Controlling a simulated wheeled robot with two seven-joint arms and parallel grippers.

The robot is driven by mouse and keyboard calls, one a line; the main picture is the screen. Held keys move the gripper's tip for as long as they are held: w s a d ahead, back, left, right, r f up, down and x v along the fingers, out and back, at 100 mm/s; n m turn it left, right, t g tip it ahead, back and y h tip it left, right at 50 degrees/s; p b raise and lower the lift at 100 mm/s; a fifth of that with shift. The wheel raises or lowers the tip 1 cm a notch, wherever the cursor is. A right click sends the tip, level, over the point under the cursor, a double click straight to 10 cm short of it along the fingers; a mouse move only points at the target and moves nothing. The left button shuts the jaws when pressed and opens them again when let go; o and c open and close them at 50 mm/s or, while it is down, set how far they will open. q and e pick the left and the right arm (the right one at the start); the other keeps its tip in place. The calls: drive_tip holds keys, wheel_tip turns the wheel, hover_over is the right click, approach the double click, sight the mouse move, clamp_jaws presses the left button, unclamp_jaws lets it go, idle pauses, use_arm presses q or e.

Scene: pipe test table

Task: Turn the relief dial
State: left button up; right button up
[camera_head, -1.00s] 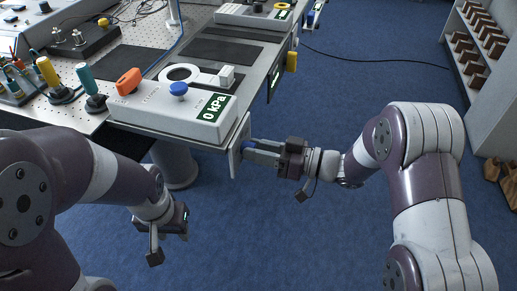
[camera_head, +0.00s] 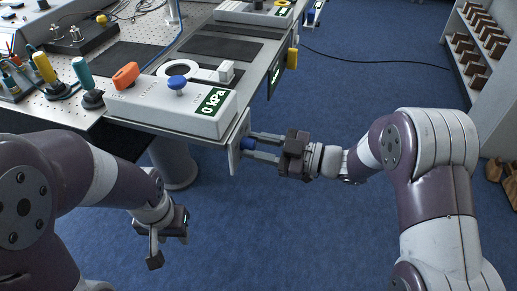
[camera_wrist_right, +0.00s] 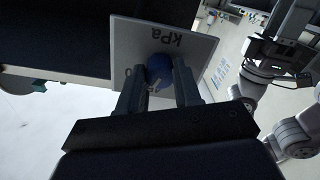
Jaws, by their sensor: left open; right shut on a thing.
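The relief dial is a blue knob (camera_head: 248,143) on an upright pale plate (camera_head: 236,150) at the table's right end. In the right wrist view, the blue dial (camera_wrist_right: 160,70) sits in front of the plate (camera_wrist_right: 190,45), which bears the letters kPa. My right gripper (camera_head: 256,147) is shut on the dial, one finger on each side. The fingers (camera_wrist_right: 160,85) hide part of the dial in the wrist view. My left gripper (camera_head: 170,246) is open and empty, low at the left, away from the table.
A white test box (camera_head: 150,108) stands on the table, with a blue knob (camera_head: 177,83), an orange handle (camera_head: 125,75) and a display (camera_head: 213,102) reading 0 kPa. Yellow and teal-handled tools stand at the left. A shelf (camera_head: 475,75) stands far right.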

drive_tip(key=shift+n+b, duration=1.25)
drive_tip(key=shift+n, duration=0.85)
drive_tip(key=o, duration=1)
drive_tip(key=shift+o, duration=0.2)
drive_tip(key=p+v, duration=0.1)
drive_tip(key=v, duration=1.1)
drive_tip(key=shift+d+p, duration=0.3)
drive_tip(key=shift+d, duration=0.05)
drive_tip(key=shift+s, duration=0.15)
